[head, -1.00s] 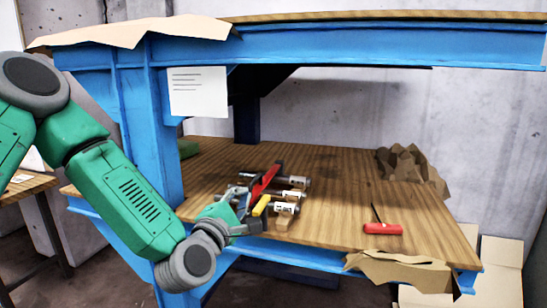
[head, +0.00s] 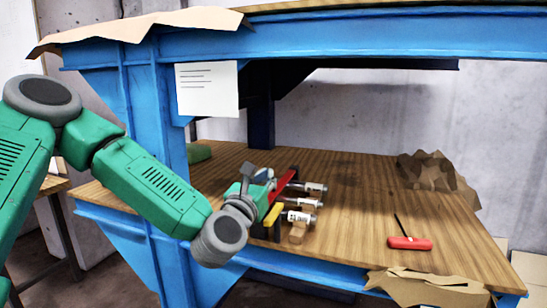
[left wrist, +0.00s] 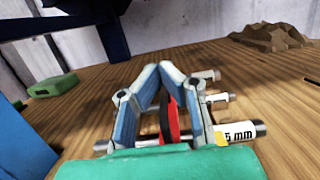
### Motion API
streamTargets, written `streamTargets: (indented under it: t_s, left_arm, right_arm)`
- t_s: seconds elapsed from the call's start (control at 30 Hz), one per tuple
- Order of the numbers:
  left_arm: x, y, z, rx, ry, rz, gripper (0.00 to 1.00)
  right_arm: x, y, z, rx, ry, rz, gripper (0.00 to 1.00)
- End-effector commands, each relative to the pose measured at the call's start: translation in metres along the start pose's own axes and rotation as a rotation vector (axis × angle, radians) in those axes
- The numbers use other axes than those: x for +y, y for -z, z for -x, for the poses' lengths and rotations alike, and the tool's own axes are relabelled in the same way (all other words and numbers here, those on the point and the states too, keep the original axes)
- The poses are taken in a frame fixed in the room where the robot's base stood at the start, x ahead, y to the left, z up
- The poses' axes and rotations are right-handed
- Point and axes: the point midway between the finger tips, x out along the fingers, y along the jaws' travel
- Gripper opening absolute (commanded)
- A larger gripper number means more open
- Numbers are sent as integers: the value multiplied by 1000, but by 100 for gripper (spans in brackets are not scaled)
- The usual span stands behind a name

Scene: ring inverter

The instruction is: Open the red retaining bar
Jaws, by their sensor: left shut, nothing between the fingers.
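The red retaining bar (head: 283,187) lies on the rack at the left part of the wooden shelf, slanting up to the right in the head view. In the left wrist view the red bar (left wrist: 172,118) shows through the gap between my finger links, partly hidden by them. My left gripper (head: 262,174) is beside the bar's left side in the head view. In the left wrist view its fingertips (left wrist: 161,72) come together with nothing between them. I cannot tell whether a finger touches the bar. My right gripper is not in view.
Several metal cylinders with white labels (head: 302,217) stick out right of the bar. A yellow piece (head: 273,214) sits at the rack's front. A red-handled tool (head: 409,243) lies to the right. Crumpled brown material (head: 437,176) is at the back right. A blue post (head: 155,150) stands left.

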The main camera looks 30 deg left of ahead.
Motion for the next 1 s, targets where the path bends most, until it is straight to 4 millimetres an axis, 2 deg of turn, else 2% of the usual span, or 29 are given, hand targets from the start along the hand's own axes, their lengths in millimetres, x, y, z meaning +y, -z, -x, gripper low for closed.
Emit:
streamTargets:
  t_s: [0.1,0.3,0.5,1.0]
  left_arm:
    - [1,-1,-25,-4,-1,-2,0]
    - [1,-22,-44,-3,-1,-2,0]
    - [-2,-29,-50,-1,0,-3,0]
    - [1,-28,-51,1,-1,-1,0]
  right_arm:
    - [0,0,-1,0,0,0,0]
    - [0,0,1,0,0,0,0]
    - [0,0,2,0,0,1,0]
    - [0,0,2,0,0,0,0]
